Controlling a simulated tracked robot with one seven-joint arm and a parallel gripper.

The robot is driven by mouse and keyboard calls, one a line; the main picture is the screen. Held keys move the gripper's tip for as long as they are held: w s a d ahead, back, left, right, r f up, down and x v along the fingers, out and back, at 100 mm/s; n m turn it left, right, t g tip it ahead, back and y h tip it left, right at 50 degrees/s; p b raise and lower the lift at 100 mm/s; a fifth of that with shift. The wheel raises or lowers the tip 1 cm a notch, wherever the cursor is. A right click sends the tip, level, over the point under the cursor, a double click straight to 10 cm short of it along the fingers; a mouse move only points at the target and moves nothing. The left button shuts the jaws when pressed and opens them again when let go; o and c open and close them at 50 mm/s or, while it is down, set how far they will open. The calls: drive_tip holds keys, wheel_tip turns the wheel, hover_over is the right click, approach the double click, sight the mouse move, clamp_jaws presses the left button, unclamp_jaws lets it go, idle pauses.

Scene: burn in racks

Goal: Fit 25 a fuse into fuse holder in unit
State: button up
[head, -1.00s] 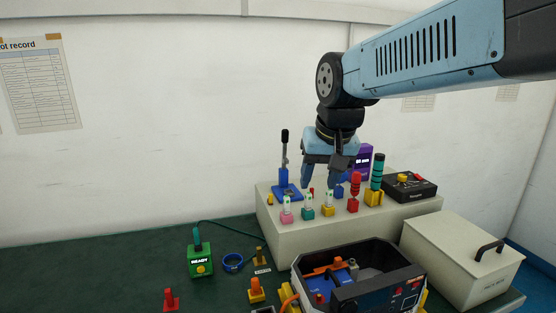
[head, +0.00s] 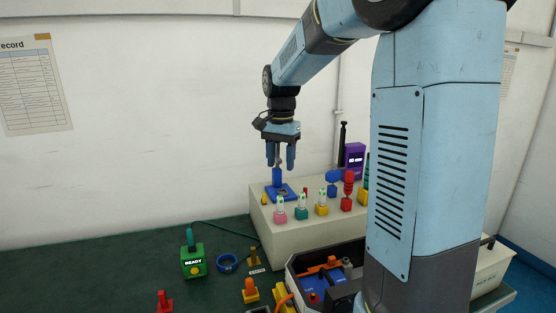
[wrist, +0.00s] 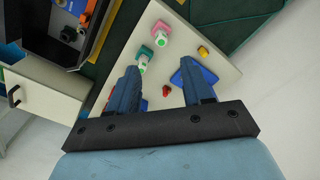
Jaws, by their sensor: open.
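Three upright fuse-like pieces with clear and green tops stand on a raised pale box (head: 262,228): one on a pink base (head: 280,215), one on a teal base (head: 302,213) and one on a yellow base (head: 321,209). I cannot read their ratings. The open black unit (head: 292,266) with blue and orange parts is in front; my arm hides its right side, and I cannot make out the fuse holder. My gripper (head: 281,167) is open and empty, above the blue stand (head: 284,191) behind the pieces. The wrist view shows the pink piece (wrist: 161,34) beyond the fingertips.
A green READY box (head: 194,262), a blue ring (head: 228,263) and small red and orange pieces are on the green table. The table's left is mostly clear.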

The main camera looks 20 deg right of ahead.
sight(280, 196)
drive_tip(key=f, duration=1.4)
drive_tip(key=shift+w, duration=0.2)
clamp_jaws()
idle(0.5)
